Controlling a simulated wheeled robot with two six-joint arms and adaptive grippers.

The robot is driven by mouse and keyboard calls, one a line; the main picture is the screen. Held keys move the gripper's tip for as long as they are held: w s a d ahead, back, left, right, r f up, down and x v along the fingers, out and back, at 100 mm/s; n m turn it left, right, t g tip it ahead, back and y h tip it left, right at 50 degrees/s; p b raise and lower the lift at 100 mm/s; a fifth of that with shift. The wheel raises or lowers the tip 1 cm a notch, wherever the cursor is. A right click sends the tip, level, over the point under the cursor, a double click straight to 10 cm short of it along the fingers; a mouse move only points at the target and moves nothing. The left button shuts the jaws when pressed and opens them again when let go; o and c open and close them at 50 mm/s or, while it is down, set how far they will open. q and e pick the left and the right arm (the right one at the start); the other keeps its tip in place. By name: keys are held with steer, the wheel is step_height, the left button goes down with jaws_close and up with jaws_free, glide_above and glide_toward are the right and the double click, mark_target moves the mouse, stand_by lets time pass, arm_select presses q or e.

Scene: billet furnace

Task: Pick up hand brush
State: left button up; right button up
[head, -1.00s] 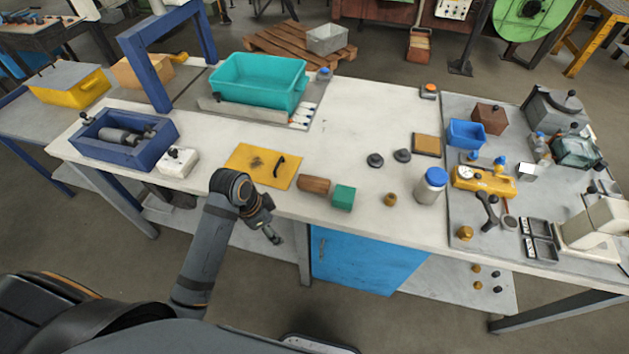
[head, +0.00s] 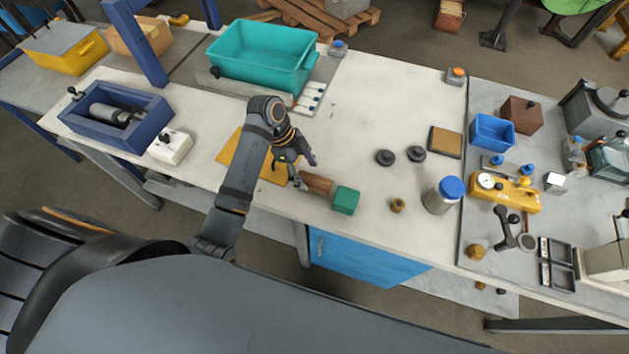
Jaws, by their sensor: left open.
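What looks like the hand brush lies near the table's front edge. It has a brown wooden part (head: 316,184) on the left and a green block-shaped part (head: 346,200) on the right, in line with each other; I cannot tell how they join. My left gripper (head: 303,168) is above the table, just behind and left of the brown part, with its fingers apart and nothing seen between them. I cannot tell whether a fingertip touches the brown part. My right gripper is out of view.
A yellow mat (head: 230,158) lies partly under my left arm. A teal bin (head: 262,60) stands behind. A small brass part (head: 397,205) and a blue-lidded jar (head: 443,195) stand to the right. Two dark knobs (head: 385,157) lie behind them.

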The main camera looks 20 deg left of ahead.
mark_target(311, 178)
arm_select(q)
steer(key=shift+d+f+p, duration=0.2)
steer(key=shift+f+p, duration=0.15)
steer(key=shift+f, duration=0.05)
steer(key=shift+d+f+p, duration=0.3)
steer(key=shift+f+p, duration=0.15)
steer(key=shift+f, duration=0.2)
steer(key=x, duration=0.3)
steer(key=shift+w, duration=0.1)
steer(key=shift+a, duration=0.1)
steer(key=c, duration=0.7)
steer(key=shift+r, duration=0.1)
jaws_close()
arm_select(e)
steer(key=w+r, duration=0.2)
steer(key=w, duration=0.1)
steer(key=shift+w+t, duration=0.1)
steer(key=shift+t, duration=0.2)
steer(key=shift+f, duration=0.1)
